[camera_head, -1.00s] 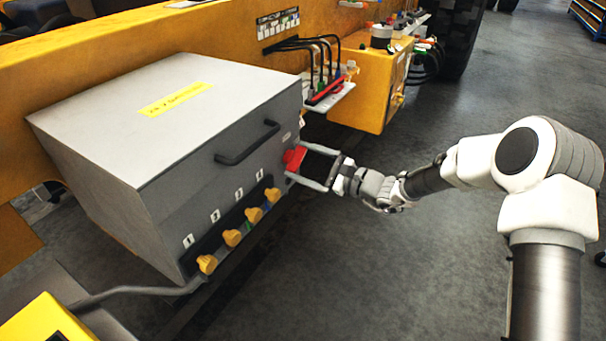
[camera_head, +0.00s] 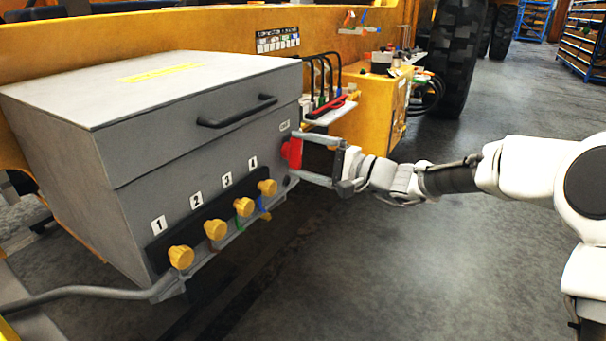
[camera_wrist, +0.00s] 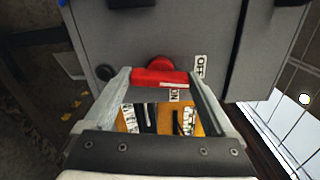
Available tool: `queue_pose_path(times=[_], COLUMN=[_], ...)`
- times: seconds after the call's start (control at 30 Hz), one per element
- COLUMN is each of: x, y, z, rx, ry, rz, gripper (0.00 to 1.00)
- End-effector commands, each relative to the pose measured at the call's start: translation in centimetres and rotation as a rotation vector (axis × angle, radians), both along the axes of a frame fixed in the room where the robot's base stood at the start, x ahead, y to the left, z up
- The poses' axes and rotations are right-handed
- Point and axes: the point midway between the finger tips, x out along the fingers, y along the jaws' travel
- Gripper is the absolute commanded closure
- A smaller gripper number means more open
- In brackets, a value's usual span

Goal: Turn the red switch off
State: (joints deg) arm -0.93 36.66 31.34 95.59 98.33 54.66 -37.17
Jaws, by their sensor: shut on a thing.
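The red switch (camera_head: 292,150) is on the right end of the front face of a grey box (camera_head: 90,130). In the wrist view the red switch (camera_wrist: 160,77) has its handle lying across between my fingertips, with a round red hub behind it. An OFF label (camera_wrist: 200,66) is to its right and an ON label (camera_wrist: 175,95) shows just below the handle. My gripper (camera_head: 296,156) reaches in from the right, its two fingers at the switch. In the wrist view my gripper (camera_wrist: 160,80) is shut on the handle, a finger at each end.
Several yellow knobs (camera_head: 215,229), numbered, line the box's lower front. A black handle (camera_head: 237,111) juts out above them. Cables and a red-topped shelf (camera_head: 328,108) are behind my gripper. A yellow block (camera_head: 375,105) stands right of it. The floor in front is clear.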

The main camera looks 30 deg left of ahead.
Motion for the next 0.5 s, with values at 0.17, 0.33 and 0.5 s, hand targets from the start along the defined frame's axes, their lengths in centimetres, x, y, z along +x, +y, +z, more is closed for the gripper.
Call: queue_pose_path(times=[0.17,0.33,0.5], x=[-0.11,-0.09,-0.1], y=[0.05,0.06,0.06], z=[-0.5,-0.32,-0.14], rx=[-0.007,-0.012,-0.015], ry=[-0.087,-0.138,-0.162], rz=[0.003,0.002,0.002], gripper=[0.66,0.66,0.66])
